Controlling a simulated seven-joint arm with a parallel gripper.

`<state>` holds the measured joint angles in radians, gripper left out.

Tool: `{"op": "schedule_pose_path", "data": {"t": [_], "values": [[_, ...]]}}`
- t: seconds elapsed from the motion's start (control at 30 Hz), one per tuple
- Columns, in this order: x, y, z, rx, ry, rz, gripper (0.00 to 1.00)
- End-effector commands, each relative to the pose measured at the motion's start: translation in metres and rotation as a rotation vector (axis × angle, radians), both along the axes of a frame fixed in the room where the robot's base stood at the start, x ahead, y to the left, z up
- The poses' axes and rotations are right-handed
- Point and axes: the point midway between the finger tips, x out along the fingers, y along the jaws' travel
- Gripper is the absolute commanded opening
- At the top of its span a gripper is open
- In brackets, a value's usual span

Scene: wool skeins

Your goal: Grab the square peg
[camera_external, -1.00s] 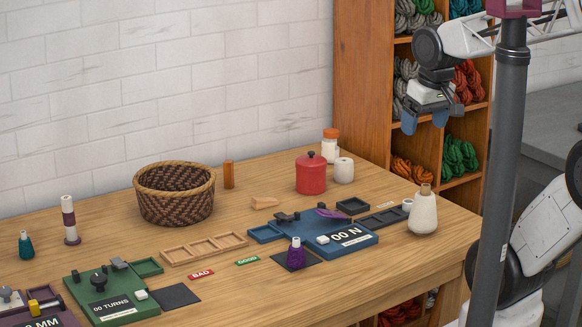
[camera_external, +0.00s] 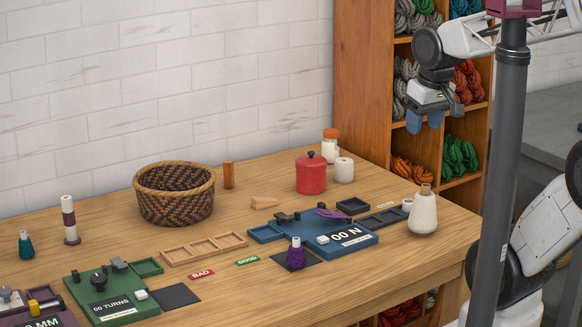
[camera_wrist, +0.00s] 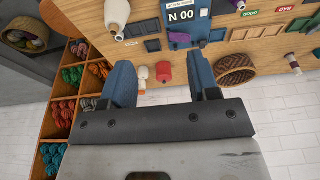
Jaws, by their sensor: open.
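An upright orange-brown wooden peg (camera_external: 228,175) stands on the table just right of the woven basket, near the wall. It looks flat-sided and is the likeliest square peg, though it is small in the picture. I cannot make it out surely in the wrist view. My gripper (camera_external: 425,124) hangs high at the right, in front of the shelf and far from the peg. In the wrist view my gripper (camera_wrist: 162,82) has its two blue fingers wide apart, with nothing held between them.
The woven basket (camera_external: 174,190) stands left of the peg. A red lidded pot (camera_external: 311,175), a white cone (camera_external: 423,213) and a wooden shelf (camera_external: 362,85) of wool are to the right.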

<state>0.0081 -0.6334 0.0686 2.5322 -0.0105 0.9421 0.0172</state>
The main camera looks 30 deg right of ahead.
Motion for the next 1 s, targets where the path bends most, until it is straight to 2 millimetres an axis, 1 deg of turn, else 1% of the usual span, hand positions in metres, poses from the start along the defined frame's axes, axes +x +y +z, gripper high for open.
{"op": "schedule_pose_path", "data": {"t": [0.17,0.27,0.37,0.47,0.67,1.0], "values": [[0.001,0.000,0.000,0.004,0.001,-0.002,0.55],[0.005,0.003,0.000,0.019,0.005,-0.013,0.55],[0.014,0.007,0.000,0.052,0.013,-0.035,0.55],[0.027,0.014,-0.001,0.104,0.027,-0.072,0.55],[0.068,0.034,-0.002,0.252,0.069,-0.185,0.55],[0.154,0.067,-0.010,0.524,0.153,-0.424,0.55]]}}
